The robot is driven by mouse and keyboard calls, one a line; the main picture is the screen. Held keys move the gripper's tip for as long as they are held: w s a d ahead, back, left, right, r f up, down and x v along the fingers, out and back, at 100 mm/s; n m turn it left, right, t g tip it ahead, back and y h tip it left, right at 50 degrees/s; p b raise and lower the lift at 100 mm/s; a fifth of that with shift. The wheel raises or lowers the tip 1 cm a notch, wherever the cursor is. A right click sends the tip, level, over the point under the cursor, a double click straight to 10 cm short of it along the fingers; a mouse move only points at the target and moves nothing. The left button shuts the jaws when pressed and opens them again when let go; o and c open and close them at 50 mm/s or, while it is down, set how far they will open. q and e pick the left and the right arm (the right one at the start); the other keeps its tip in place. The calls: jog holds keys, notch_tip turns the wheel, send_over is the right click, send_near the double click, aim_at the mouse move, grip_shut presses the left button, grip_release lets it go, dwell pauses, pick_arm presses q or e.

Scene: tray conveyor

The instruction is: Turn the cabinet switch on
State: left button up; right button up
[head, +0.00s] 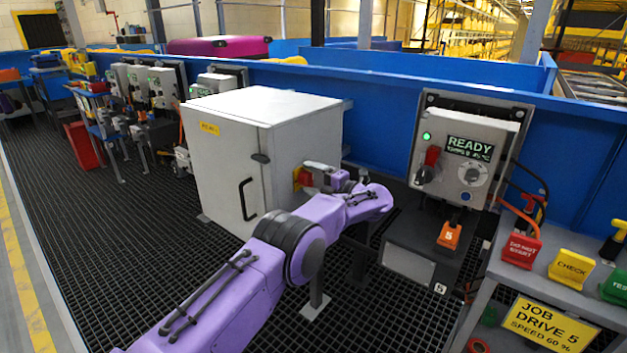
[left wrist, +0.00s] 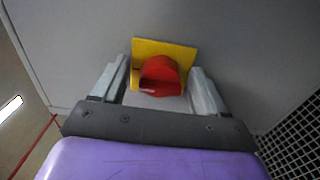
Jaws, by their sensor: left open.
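The white cabinet (head: 225,170) stands left of centre in the head view, its door closed. Its switch, a red knob (left wrist: 160,76) on a yellow plate (left wrist: 178,52), is on the cabinet's right side wall. The red knob also shows small in the head view (head: 304,179), partly behind my gripper. My left gripper (left wrist: 157,82) is open, with one finger on each side of the knob and a gap to both. In the head view my left gripper (head: 318,174) is right at the switch. I cannot tell the switch's position for sure. My right gripper is not in view.
A grey control box (head: 465,150) with a READY screen and a green light is mounted to the right. A shelf (head: 567,290) with red, yellow and green tags stands at the right. A blue rail (head: 375,110) runs behind. Dark grating covers the floor.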

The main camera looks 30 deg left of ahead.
pick_arm(q)
jog(key=d, duration=1)
jog(key=shift+s+d, duration=0.25)
jog(key=shift+s, duration=0.2)
